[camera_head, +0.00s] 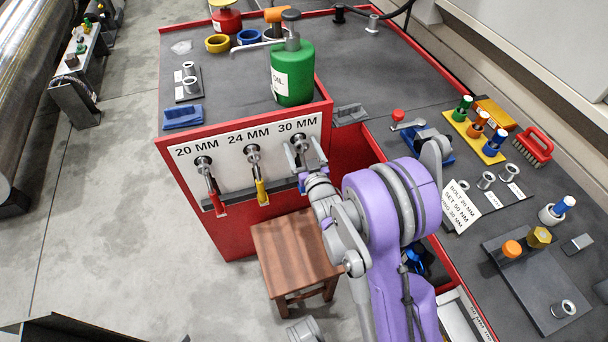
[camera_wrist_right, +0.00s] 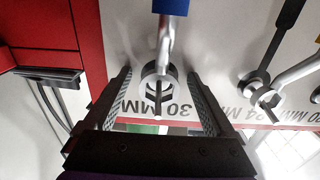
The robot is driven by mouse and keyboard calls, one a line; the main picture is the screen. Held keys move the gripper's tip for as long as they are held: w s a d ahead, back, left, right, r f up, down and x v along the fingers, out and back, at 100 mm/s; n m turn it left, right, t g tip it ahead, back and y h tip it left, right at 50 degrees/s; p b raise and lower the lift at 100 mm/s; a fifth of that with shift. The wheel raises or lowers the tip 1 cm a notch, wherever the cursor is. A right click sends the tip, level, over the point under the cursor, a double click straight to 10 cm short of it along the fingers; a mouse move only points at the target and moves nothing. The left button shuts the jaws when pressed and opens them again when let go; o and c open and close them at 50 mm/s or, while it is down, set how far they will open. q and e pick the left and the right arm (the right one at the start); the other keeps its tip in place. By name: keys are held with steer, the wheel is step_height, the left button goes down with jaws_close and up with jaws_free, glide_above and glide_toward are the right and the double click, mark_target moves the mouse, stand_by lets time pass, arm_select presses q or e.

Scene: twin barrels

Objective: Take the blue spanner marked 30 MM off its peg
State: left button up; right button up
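The blue spanner (camera_wrist_right: 171,7) hangs on the peg under the 30 MM label on the white front panel (camera_head: 228,160) of the red cabinet. Its grey shank and round peg end (camera_wrist_right: 160,82) show in the right wrist view, with the blue grip cut off at the top edge. My right gripper (camera_head: 302,150) is at this peg. In the wrist view its two dark fingers (camera_wrist_right: 158,75) are apart, one on each side of the peg end, with visible gaps. In the head view my wrist hides most of the spanner.
A red-handled spanner (camera_head: 214,190) hangs at 20 MM and a yellow-handled one (camera_head: 261,190) at 24 MM, left of my gripper. A wooden stool (camera_head: 285,250) stands below the panel. A green oil can (camera_head: 292,75) stands on the cabinet top above.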

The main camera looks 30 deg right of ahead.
steer(key=c, duration=1.2)
steer(key=shift+r, duration=0.25)
steer(key=shift+s, duration=0.1)
steer(key=shift+r+b+v, duration=0.15)
steer(key=shift+b+v, duration=0.05)
steer(key=shift+v, duration=1.6)
steer(key=shift+r+b+v, duration=0.15)
steer(key=shift+b+v, duration=0.1)
steer(key=shift+v, duration=1.5)
steer(key=shift+r+b+v, duration=0.2)
steer(key=shift+v, duration=1.6)
